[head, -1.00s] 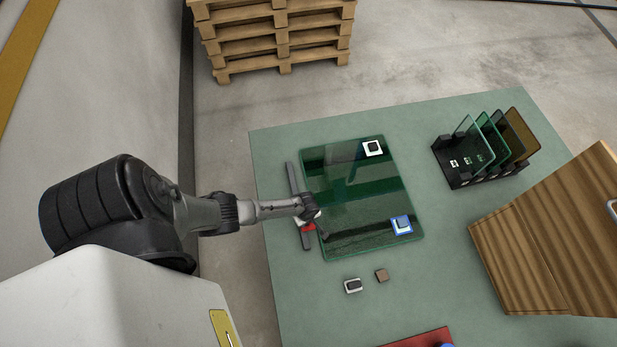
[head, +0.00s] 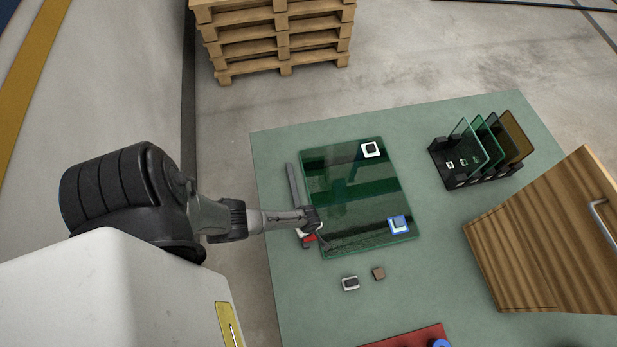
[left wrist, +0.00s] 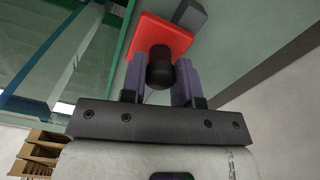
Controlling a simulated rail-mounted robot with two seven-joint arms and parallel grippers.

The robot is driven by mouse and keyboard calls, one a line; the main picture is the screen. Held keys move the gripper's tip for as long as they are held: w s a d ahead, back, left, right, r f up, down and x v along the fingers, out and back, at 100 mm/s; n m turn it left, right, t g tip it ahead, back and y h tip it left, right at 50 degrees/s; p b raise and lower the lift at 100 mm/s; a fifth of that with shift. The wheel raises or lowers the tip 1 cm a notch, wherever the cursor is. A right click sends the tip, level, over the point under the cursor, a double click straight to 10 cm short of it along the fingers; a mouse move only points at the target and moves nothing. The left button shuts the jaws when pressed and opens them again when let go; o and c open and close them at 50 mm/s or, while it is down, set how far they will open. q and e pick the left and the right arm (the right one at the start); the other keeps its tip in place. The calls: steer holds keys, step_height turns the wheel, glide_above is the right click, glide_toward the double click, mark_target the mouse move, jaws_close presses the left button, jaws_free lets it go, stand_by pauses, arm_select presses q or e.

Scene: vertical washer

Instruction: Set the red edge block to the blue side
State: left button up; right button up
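The red edge block (head: 309,238) sits on a dark grey rail (head: 293,185) beside the left edge of a green glass pane (head: 350,190). It is near the rail's front end, on the blue tag's side. In the left wrist view the block (left wrist: 163,35) carries a black knob (left wrist: 160,68). My left gripper (head: 312,224) is over the block; in the left wrist view its fingers (left wrist: 160,75) are on both sides of the knob and appear closed on it. The pane has a blue-framed tag (head: 398,225) at its near right and a white-framed tag (head: 371,149) at its far right. My right gripper is not in view.
A black rack (head: 445,165) with several upright panes stands at the back right. A wooden box (head: 540,240) stands at the right. Two small blocks (head: 350,283) (head: 378,273) lie in front of the pane. A red object (head: 410,338) is at the table's front.

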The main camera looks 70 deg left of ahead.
arm_select(q)
steer(key=o, duration=0.5)
steer(key=shift+c, duration=0.2)
steer(key=shift+r, duration=0.1)
step_height(320, 180, up, 14)
steer(key=p, duration=0.6)
steer(key=shift+f, duration=0.2)
